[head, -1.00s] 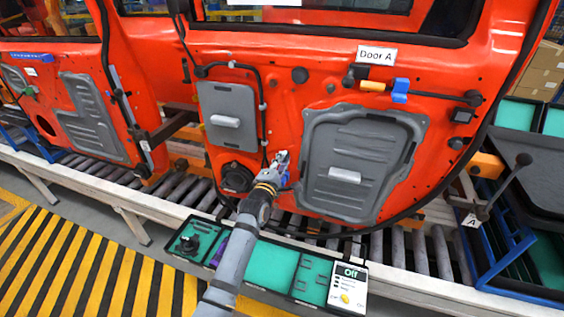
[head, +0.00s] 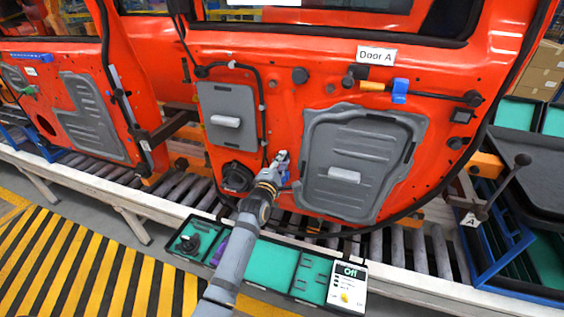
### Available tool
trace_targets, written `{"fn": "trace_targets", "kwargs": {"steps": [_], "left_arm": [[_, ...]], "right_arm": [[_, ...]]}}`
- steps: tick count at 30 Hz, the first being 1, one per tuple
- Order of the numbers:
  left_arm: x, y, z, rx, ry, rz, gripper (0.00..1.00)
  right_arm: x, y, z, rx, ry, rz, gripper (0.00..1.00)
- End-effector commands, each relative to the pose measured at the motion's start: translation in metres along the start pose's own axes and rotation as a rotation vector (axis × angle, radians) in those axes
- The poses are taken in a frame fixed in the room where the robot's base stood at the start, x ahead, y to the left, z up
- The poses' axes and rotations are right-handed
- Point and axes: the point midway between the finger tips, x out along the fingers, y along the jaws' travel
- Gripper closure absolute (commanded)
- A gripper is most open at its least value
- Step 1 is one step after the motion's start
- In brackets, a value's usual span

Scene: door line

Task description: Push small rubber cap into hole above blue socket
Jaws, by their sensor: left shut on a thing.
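My left gripper (head: 281,158) is at the orange-red door (head: 284,112), between the small speaker-like round part and the large grey panel. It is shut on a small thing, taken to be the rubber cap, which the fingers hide. A small blue part, perhaps the blue socket, shows just beside the fingers, partly covered by them. The hole above it cannot be made out behind the gripper. Whether the cap touches the door cannot be told. My right gripper is out of view.
The large grey panel (head: 345,140) is close to the gripper's right. A black cable (head: 264,115) runs down at its left. A roller conveyor (head: 398,250) runs under the door.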

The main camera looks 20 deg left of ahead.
Motion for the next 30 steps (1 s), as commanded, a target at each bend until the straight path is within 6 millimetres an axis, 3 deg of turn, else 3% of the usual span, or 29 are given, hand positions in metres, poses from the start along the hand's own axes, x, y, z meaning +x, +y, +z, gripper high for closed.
{"fn": "trace_targets", "kwargs": {"steps": [30], "left_arm": [[0.011,0.001,0.000,0.000,0.000,0.002,1.00]], "right_arm": [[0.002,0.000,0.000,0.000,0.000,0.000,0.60]]}}
